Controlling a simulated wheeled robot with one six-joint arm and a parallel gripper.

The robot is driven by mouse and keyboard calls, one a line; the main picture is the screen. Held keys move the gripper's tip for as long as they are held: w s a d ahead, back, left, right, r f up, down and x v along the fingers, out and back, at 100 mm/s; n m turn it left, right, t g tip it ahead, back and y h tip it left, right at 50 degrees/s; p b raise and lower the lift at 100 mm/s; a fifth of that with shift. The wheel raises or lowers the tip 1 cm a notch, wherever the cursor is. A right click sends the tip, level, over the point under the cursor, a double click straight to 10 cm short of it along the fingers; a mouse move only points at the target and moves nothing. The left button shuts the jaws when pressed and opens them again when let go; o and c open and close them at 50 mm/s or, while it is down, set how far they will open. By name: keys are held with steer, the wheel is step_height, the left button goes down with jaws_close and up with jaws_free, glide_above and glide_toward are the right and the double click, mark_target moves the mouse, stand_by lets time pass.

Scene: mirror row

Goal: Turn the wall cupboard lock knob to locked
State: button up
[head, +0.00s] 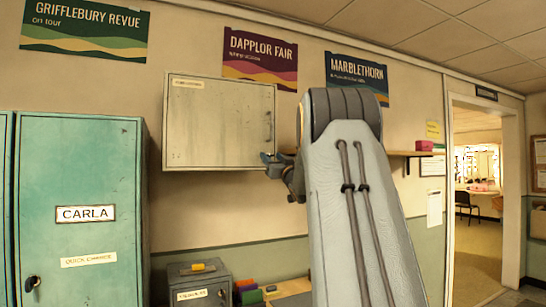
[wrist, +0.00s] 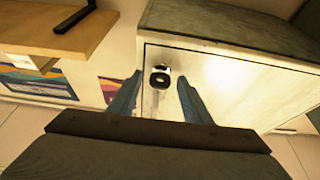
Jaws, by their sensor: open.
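The grey wall cupboard (head: 215,125) hangs shut on the wall in the head view, with a vertical handle at its door's right side. My gripper (head: 268,160) is at its lower right corner. In the wrist view the cupboard door (wrist: 235,75) fills the right side, and a small dark round lock knob (wrist: 160,79) sits on a pale plate near the door's edge. My gripper (wrist: 160,77) is open, its two blue-grey fingers on either side of the knob in the picture. I cannot tell whether they touch it. The knob cannot be made out in the head view.
A wooden shelf (head: 405,153) is on the wall right of the cupboard; it also shows in the wrist view (wrist: 55,25). A green locker (head: 80,180) stands at left. A grey low cabinet (head: 200,285) is below. A doorway (head: 475,200) opens at right.

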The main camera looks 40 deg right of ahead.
steer(key=c, duration=1.1)
